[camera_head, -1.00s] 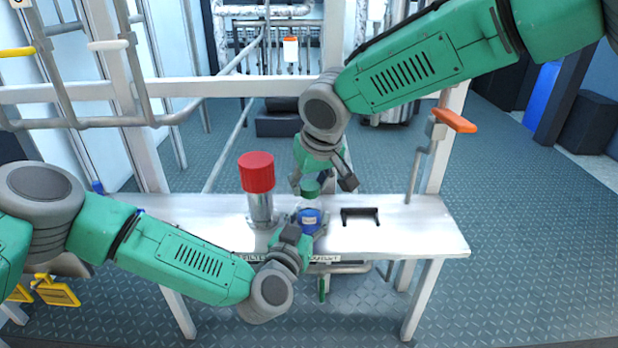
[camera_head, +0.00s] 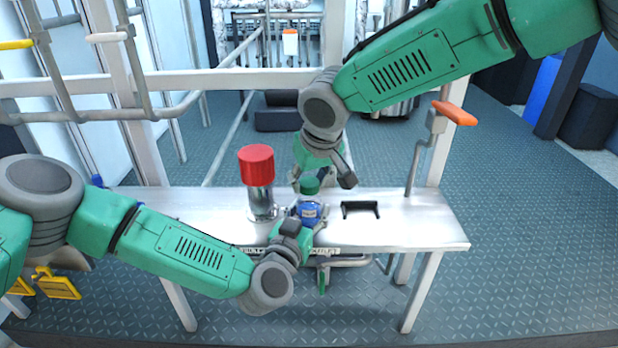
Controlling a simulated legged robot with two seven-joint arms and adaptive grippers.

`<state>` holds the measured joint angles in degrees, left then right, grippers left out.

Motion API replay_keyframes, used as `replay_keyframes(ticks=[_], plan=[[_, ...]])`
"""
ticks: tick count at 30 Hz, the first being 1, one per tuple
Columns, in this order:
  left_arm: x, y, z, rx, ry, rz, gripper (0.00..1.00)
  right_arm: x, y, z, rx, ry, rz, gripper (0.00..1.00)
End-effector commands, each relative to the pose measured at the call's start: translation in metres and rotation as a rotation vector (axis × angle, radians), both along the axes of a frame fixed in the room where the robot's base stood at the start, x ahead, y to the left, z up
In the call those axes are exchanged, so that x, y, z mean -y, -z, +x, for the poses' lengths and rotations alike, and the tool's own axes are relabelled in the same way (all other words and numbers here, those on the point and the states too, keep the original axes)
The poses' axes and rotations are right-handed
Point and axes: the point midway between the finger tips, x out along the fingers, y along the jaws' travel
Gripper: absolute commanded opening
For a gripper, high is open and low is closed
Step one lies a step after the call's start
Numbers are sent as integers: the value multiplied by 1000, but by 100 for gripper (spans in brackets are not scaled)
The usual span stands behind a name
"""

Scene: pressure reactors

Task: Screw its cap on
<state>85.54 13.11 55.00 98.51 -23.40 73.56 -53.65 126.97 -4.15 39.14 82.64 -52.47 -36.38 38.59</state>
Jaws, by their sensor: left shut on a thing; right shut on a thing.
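A blue vessel (camera_head: 309,212) with a pale label stands on the white bench. My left gripper (camera_head: 302,224) is shut on it from the front left. A green cap (camera_head: 309,186) is right above the blue vessel, held in my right gripper (camera_head: 318,184), which points down from above. The cap looks very close to the vessel's top; whether they touch, and whether the cap sits straight, I cannot tell. The fingers partly hide the cap and the vessel's sides.
The white bench (camera_head: 425,228) carries a metal cylinder with a red top (camera_head: 257,166) left of the vessel. A black bracket (camera_head: 360,209) is to the right. An orange-handled lever (camera_head: 453,113) rises at the bench's right end. Bare bench lies between bracket and right edge.

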Motion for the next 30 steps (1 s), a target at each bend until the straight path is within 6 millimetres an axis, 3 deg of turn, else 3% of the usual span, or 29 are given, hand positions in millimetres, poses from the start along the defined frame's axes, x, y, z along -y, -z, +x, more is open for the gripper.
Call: replay_keyframes(ticks=[7, 15, 22, 23, 24, 30], plan=[[0, 1, -1, -2, 1, 1, 0, -1, 4, -1, 0, 22, -3, 17], [0, 1, 0, -2, 1, 1, 0, -1, 3, 0, 2, 278, -1, 17], [1, 1, 0, -2, 1, 1, 0, -1, 3, 0, 0, 284, 3, 17], [1, 1, 0, -2, 1, 2, 0, -1, 3, 0, 0, 284, 3, 38], [1, 1, 0, -2, 1, 2, 0, -1, 3, 0, 0, 284, 4, 52], [0, 1, 0, -2, 1, 1, 0, 0, 3, 0, 0, 283, 2, 55]])
